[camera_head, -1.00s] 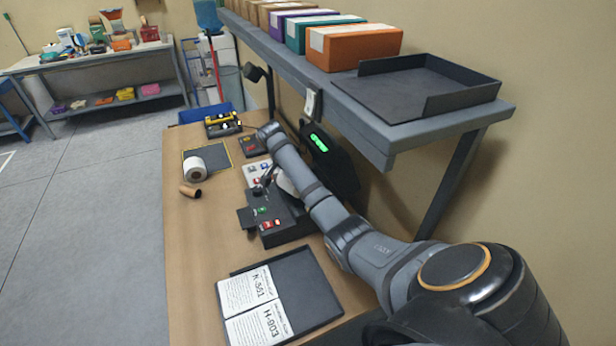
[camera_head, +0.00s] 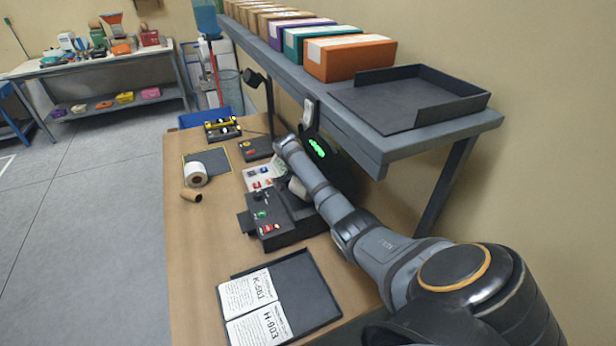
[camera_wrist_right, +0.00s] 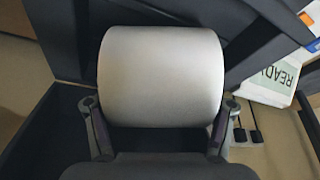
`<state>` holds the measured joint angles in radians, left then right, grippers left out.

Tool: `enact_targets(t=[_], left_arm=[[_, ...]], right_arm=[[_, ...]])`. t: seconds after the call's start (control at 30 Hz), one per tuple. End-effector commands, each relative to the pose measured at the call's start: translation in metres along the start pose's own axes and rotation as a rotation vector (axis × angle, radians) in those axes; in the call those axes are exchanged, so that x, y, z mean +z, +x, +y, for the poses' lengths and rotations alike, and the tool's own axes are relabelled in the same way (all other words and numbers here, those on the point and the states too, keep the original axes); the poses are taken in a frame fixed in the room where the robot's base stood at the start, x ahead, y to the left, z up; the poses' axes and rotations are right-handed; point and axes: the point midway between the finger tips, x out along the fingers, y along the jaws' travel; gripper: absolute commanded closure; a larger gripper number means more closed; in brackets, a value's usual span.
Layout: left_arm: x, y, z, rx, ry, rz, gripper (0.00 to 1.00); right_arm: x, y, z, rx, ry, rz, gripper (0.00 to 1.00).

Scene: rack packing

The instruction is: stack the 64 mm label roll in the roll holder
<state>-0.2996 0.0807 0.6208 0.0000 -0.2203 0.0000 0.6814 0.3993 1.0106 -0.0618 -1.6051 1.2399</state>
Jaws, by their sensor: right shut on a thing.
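My right gripper (camera_wrist_right: 160,112) is shut on a white label roll (camera_wrist_right: 160,72), with one finger at each side of it in the right wrist view. In the head view the held roll (camera_head: 299,188) shows as a small pale patch beside my right arm, over the black device with buttons (camera_head: 270,222); the gripper itself is mostly hidden there. Another white roll (camera_head: 195,174) sits on a dark yellow-edged mat (camera_head: 218,161). I cannot tell which part is the roll holder, or the held roll's width. My left gripper is not in view.
A brown cardboard core (camera_head: 191,197) lies near the table's left edge. A black tray (camera_head: 310,285) with printed labels is at the front. A shelf (camera_head: 365,135) with boxes overhangs the right side. The table (camera_head: 195,255) is clear at left front.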

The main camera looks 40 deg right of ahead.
Motion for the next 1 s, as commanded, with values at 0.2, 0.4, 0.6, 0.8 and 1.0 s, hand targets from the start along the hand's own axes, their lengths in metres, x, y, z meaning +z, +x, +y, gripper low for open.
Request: enact_targets(t=[0.2, 0.4, 0.6, 0.8, 1.0], left_arm=[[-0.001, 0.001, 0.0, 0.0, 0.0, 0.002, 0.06], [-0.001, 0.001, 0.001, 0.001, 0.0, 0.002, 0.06], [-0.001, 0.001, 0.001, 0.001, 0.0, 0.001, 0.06], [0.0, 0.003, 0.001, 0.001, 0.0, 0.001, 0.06], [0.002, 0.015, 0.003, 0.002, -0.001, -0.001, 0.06]], right_arm=[[0.001, 0.003, 0.0, -0.001, 0.0, 0.001, 0.17], [0.001, 0.003, 0.0, 0.0, 0.0, 0.0, 0.06], [0.001, 0.003, 0.0, 0.0, 0.0, 0.001, 0.06], [-0.002, -0.019, -0.002, -0.006, 0.001, 0.002, 0.06], [-0.001, -0.069, -0.002, -0.007, 0.0, 0.001, 0.06]])
